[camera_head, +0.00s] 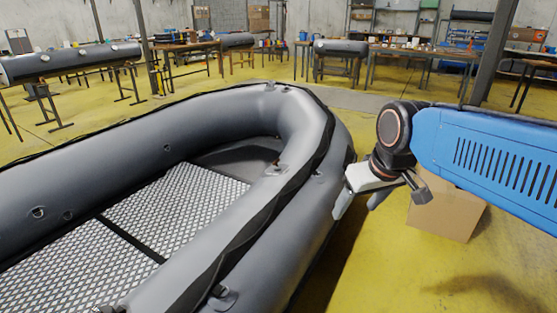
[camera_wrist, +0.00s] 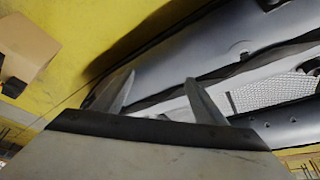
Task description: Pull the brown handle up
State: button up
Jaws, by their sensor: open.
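A grey inflatable boat (camera_head: 110,160) with a checkered floor fills the left and middle of the head view. I cannot make out a brown handle in either view. A small fitting (camera_head: 275,168) sits on the inner side of the near tube. My gripper (camera_head: 355,209) is beside the outer right side of the boat, pointing down. In the wrist view my gripper (camera_wrist: 159,77) has its two fingers spread apart with nothing between them. Behind them lie the boat's grey tube (camera_wrist: 190,50) and its dark seam. I cannot tell whether the fingers touch the boat.
A cardboard box (camera_head: 447,212) stands on the yellow floor beneath my arm, and also shows in the wrist view (camera_wrist: 25,45). Work tables (camera_head: 420,52) and rolled grey tubes (camera_head: 70,62) stand farther back. Open floor (camera_head: 450,280) lies right of the boat.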

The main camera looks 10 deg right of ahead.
jog(key=w+r+n, duration=0.1)
jog(key=w+r, duration=0.2)
jog(key=w, duration=0.6)
jog(key=w+r+n, duration=0.1)
jog(key=w+r, duration=0.2)
jog(key=w, duration=0.6)
jog(key=n+g+y, duration=0.1)
jog(key=n+y, duration=0.2)
jog(key=n, duration=0.4)
send_over(277, 161)
jog(key=s+d, duration=0.5)
jog(key=d, duration=0.1)
notch_tip(277, 161, down, 16)
jog(key=x, duration=1.7)
jog(key=shift+s+a+f, duration=0.1)
jog(key=shift+a+f, duration=0.05)
